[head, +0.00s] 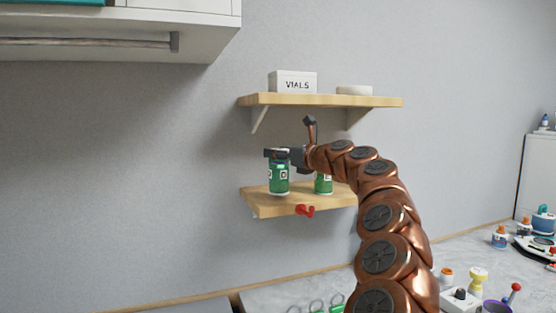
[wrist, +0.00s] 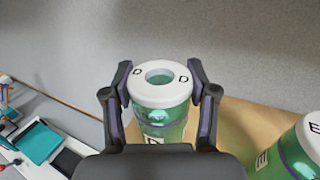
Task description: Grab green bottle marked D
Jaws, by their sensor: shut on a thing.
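The green bottle marked D (wrist: 160,92) has a white lid with a round hole and two D letters. It stands upright between the two fingers of my gripper (wrist: 160,98), which is shut on it near the lid. In the head view this bottle (head: 279,178) is at the left of the lower shelf, with my gripper (head: 280,153) at its top. I cannot tell whether its base touches the shelf. A second green bottle (head: 323,184), marked E in the wrist view (wrist: 302,150), stands to its right, apart from my gripper and partly hidden by my arm.
The lower wooden shelf (head: 262,205) has a red item (head: 305,210) at its front edge. The upper shelf (head: 320,101) above my gripper holds a VIALS box (head: 292,82) and a white dish (head: 354,90). A cluttered counter (head: 455,262) lies lower right.

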